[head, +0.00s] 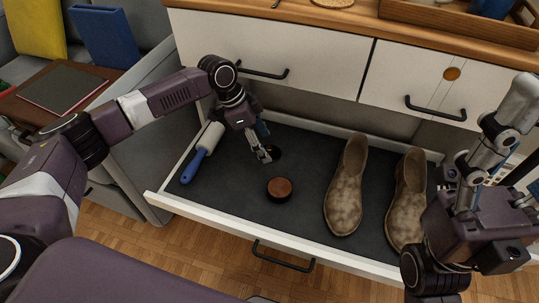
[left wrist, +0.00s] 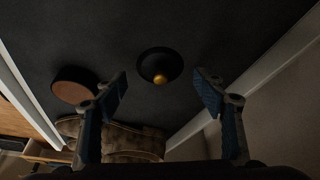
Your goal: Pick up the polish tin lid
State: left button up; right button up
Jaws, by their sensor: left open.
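My left gripper (head: 265,156) is open and points down into the drawer. In the left wrist view the lid lies between and beyond the spread fingers (left wrist: 162,84), with nothing held. The round polish tin (head: 279,189) with a brown top sits nearer the drawer front; it also shows in the left wrist view (left wrist: 74,91). My right gripper's fingers are not visible.
The open drawer (head: 215,209) has a raised white rim. A blue-handled lint roller (head: 201,153) lies at its left. Two brown shoes (head: 345,190) stand at its right. Drawer fronts with black handles (head: 262,72) overhang behind. Dark floor around the tin is clear.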

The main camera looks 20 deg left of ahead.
pick_arm(q)
jog(key=shift+x, duration=1)
jog(key=c, duration=1.1)
